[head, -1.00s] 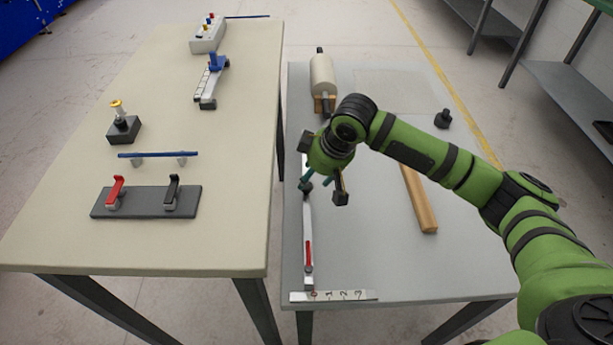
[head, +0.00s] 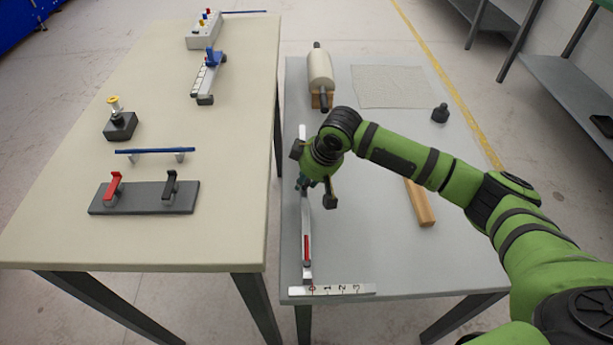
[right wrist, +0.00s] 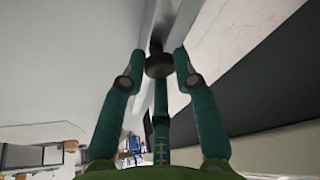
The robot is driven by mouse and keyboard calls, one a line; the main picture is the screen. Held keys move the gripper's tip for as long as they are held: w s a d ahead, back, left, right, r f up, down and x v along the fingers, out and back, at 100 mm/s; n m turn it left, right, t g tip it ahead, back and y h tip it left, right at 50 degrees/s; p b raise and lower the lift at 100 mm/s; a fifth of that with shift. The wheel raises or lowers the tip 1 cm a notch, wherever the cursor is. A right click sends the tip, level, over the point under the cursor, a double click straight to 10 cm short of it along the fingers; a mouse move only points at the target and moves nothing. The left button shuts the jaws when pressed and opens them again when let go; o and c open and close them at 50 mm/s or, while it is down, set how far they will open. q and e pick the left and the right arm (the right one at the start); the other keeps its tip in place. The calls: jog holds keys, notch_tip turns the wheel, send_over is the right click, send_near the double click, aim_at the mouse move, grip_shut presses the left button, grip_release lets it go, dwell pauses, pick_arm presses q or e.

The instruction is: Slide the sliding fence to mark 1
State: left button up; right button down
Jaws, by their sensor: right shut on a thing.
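The sliding fence (head: 306,222) is a long, thin pale bar lying lengthwise along the left side of the grey table. A red strip (head: 307,247) is on its near end. That end lies beside the 0 of the white scale (head: 332,290), which has marks 0 to 3; mark 1 is just right of it. My right gripper (head: 305,185) is over the fence's middle part and shut on its dark knob. In the right wrist view, the black knob (right wrist: 158,66) sits between the green fingers. My arm hides part of the fence. My left gripper is not in view.
A wooden bar (head: 420,204) lies right of my right gripper. A roller (head: 320,70), grey sheet (head: 389,87) and black knobbed piece (head: 440,113) are farther back. The beige table (head: 60,220) on the left holds clamps and fixtures. Bare tabletop lies between fence and wooden bar.

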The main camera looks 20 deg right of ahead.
jog(key=shift+d+r+p, duration=0.2)
jog(key=shift+p, duration=0.1)
jog(key=shift+s+d+r+p, duration=0.15)
jog(key=shift+s+d+p, duration=0.05)
jog(key=shift+d+p, duration=0.75)
jog(key=shift+s+d, duration=0.1)
jog(key=shift+d, duration=0.2)
jog(key=shift+d+f, duration=0.1)
jog(key=shift+f, duration=0.1)
jog(key=c, duration=0.9)
grip_release()
jog(key=shift+c, duration=0.2)
